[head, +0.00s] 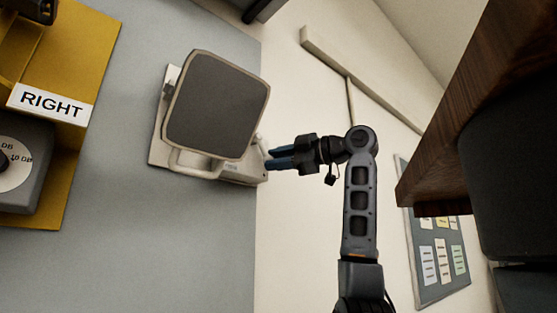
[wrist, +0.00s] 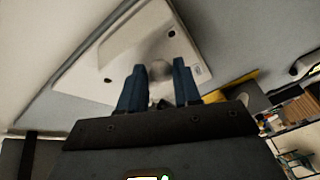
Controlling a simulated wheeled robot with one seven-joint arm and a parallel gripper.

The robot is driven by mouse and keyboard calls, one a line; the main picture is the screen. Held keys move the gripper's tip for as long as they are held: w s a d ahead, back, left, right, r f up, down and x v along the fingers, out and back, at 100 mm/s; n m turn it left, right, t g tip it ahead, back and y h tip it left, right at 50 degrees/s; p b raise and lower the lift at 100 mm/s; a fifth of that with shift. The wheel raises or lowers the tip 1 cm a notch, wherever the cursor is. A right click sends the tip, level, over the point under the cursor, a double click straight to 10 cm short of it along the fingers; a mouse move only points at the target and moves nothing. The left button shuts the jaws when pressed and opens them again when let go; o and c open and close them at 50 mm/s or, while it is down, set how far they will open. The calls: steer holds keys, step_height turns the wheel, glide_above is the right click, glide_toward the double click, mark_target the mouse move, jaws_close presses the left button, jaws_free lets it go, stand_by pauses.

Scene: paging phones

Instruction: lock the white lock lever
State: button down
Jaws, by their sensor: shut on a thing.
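A white lock lever with a pale rounded end (wrist: 160,71) shows between my fingers in the wrist view. It belongs to a white base plate (wrist: 118,52), which also shows in the head view (head: 160,145), fixed to a grey wall panel. My gripper (head: 268,159) reaches in from the right to the plate's right edge. In the wrist view, the blue fingers of my gripper (wrist: 158,75) stand on either side of the lever end and are closed on it. The lever's lower part is hidden by my fingers, so its exact angle is hard to tell.
A dark grey screen-like panel (head: 216,105) with a beige rim covers most of the base plate. A yellow housing marked RIGHT (head: 95,50) is at the left. A brown wooden edge (head: 455,110) is at the right, near a notice board (head: 436,270).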

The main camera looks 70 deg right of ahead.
steer(key=shift+a+n, duration=0.1)
steer(key=shift+n, duration=0.2)
steer(key=c, duration=1)
jaws_free()
steer(key=shift+c, duration=0.2)
steer(key=shift+o, duration=1)
steer(key=s+b, duration=0.2)
steer(key=s, duration=0.5)
steer(key=shift+s+a+r, duration=0.2)
steer(key=shift+s+a, duration=0.15)
steer(key=shift+a, duration=0.1)
